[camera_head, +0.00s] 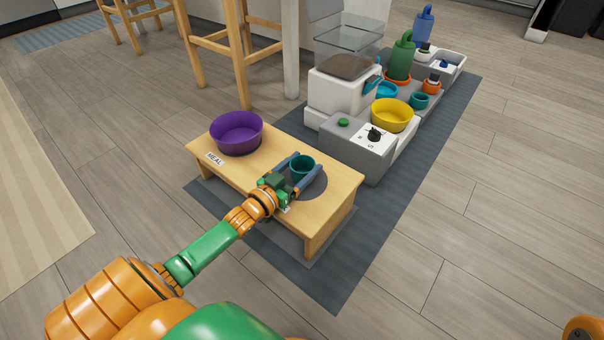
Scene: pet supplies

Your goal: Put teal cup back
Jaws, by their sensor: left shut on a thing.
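The teal cup (302,164) is upright between the blue fingers of my left gripper (301,175), which is shut on it. The cup is over a dark round patch (316,188) at the right end of a low wooden bench (340,182) labelled MEAL. I cannot tell whether the cup's base touches the bench; the fingers and wrist hide part of it. My right gripper is not in view.
A purple bowl (237,133) stands on the bench's left part. Behind are a grey unit with a dial (350,155), a yellow bowl (392,115), a white dispenser (336,92), small teal containers (419,101) and a green watering can (401,58). The floor at right is clear.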

